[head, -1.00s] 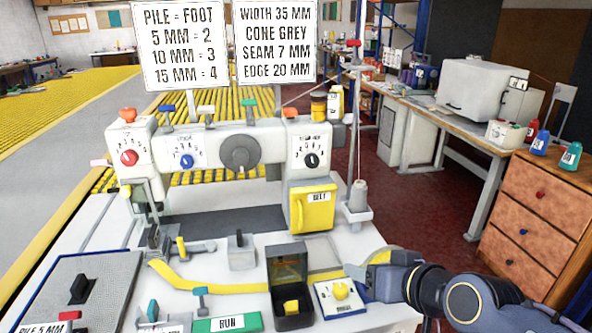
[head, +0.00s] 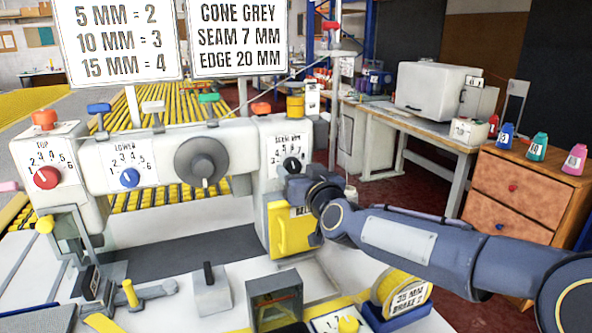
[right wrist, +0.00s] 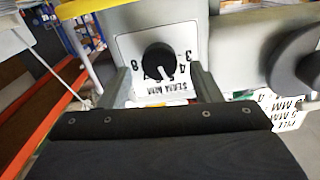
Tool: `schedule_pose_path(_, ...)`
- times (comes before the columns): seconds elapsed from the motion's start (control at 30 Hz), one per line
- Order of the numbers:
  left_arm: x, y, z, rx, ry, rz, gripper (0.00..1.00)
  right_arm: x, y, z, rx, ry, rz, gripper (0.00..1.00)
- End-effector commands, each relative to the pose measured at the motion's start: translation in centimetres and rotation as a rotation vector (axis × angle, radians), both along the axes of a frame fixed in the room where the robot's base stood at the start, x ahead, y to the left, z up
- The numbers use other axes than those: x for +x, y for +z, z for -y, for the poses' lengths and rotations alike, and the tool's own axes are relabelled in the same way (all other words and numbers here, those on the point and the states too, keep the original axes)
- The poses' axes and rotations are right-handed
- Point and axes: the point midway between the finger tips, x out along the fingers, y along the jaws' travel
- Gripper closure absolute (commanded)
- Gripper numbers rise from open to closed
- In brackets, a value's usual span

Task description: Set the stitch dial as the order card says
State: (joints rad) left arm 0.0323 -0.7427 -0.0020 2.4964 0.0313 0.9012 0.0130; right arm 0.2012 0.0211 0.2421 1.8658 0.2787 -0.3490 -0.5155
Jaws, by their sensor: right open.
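The black seam dial (head: 291,164) is on the right end of the white machine's front, under a "SEAM MM" label. In the right wrist view the black dial (right wrist: 157,58) appears upside down, its white pointer toward the lower right, near the 4 and 5; the exact number is unclear. My right gripper (head: 290,180) is open just in front of it. In the wrist view its two fingers (right wrist: 163,84) flank the lower part of the dial, not closed on it. The order card (head: 238,38) reads cone grey, seam 7 mm, edge 20 mm. My left gripper is out of view.
A red dial (head: 46,178), a blue dial (head: 130,178) and a grey handwheel (head: 202,162) are left along the machine. A yellow belt cover (head: 287,232) is below my gripper. A yellow tape roll (head: 402,290) stands below my right forearm. A pile chart (head: 118,40) hangs left.

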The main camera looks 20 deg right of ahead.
Motion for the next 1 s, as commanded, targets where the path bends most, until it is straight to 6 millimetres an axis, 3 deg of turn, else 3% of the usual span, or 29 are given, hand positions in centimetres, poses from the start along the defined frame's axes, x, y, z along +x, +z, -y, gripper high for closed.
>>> schedule_pose_path(0.13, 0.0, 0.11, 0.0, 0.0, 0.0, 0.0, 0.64, 1.12, -0.02, 0.06, 0.001, 0.0, -0.001, 0.42)
schedule_pose_path(0.4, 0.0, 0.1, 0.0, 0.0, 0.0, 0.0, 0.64, 1.29, -0.03, 0.09, 0.001, 0.0, 0.0, 0.42)
schedule_pose_path(0.77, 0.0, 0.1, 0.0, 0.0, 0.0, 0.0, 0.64, 1.26, -0.04, 0.08, 0.001, 0.0, -0.001, 0.87)
schedule_pose_path(1.0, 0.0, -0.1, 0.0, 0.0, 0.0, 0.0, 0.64, 1.25, -0.11, 0.08, 0.022, 0.0, 0.0, 0.86)
